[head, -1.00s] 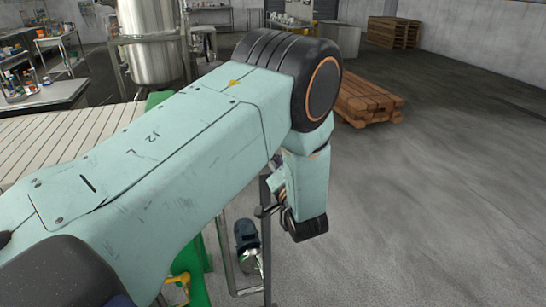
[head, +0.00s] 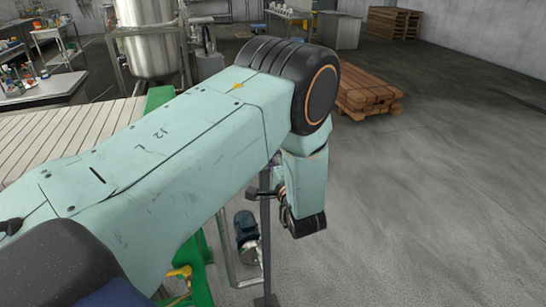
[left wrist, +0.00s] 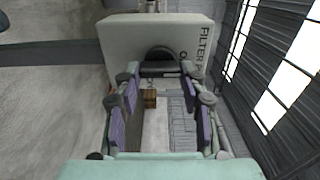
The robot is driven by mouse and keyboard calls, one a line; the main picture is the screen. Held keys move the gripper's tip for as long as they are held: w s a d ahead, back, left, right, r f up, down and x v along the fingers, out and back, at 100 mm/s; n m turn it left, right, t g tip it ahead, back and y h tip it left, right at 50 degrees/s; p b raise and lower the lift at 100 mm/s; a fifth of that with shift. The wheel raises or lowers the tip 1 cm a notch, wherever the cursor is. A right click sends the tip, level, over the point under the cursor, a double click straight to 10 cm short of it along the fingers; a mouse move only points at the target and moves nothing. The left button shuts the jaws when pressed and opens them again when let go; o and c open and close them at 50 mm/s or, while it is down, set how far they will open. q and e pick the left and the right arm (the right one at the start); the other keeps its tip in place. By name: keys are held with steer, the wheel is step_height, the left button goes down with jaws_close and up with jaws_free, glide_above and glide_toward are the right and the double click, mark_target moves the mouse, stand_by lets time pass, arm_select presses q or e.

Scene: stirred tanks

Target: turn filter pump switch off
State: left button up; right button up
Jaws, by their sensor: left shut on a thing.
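The filter pump switch (left wrist: 160,60) is a black knob on a pale grey box (left wrist: 120,38), whose visible lettering begins "FILTER P". The lettering runs down the right side of the box in the left wrist view. My left gripper (left wrist: 160,73) has its fingertips on both sides of the knob and is shut on it. Its purple finger pads show nearer the camera. In the head view my left arm hides the box and most of the gripper. Which position the knob points to is hard to tell. My right gripper is in neither view.
A dark upright post (head: 266,240) stands near my left wrist. Beside it are a blue motor pump (head: 246,230) and a green frame (head: 196,270). A steel tank (head: 147,40) stands behind my arm. A wooden pallet (head: 368,92) lies farther back. The floor at right is clear.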

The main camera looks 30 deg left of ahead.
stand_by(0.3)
arm_select(q)
steer(key=o, duration=1.1)
steer(key=shift+o, duration=0.2)
steer(key=v, duration=0.7)
steer(key=shift+s+d, duration=0.15)
steer(key=shift+s, duration=0.1)
